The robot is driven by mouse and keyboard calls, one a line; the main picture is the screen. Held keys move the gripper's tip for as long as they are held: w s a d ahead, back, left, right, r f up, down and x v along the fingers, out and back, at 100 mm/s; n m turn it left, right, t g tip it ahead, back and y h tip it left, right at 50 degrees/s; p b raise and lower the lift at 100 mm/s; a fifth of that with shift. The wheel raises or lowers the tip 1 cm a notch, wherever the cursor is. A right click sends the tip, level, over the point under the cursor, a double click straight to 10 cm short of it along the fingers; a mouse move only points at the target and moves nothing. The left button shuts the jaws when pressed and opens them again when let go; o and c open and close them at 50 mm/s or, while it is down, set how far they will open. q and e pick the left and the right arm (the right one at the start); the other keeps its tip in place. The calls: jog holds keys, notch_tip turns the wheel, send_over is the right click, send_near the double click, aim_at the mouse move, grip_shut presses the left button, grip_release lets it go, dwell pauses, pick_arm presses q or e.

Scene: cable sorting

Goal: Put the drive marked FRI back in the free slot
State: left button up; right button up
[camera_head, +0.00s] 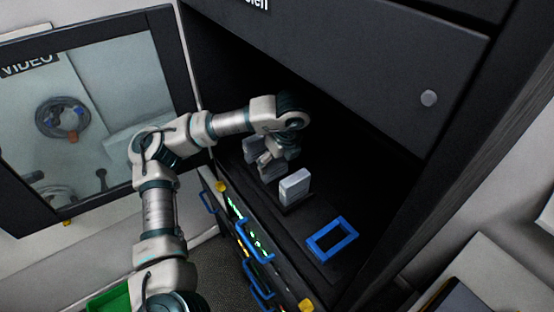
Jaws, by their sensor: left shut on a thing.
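My left arm comes in from the left and reaches into the dark cabinet. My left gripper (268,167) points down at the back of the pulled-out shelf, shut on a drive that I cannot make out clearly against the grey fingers. A light grey, box-shaped drive (295,187) stands upright in a dark holder just right of and nearer than the gripper. No FRI marking is readable at this size. The free slot cannot be told apart, as the gripper and arm cover part of the holder. My right gripper is not in view.
A blue rectangular frame (332,239) lies on the dark shelf at right. Drawers with blue handles (256,246) and lit green spots sit below the shelf's front edge. An open glass door marked VIDEO (85,110) stands left. The upper cabinet front (350,70) overhangs.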

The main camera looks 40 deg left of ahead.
pick_arm(q)
jog(key=shift+f, duration=0.25)
dwell(0.3)
jog(key=o, duration=1.5)
jog(key=shift+r, duration=0.1)
notch_tip(320, 180, up, 7)
jog(key=p, duration=0.7)
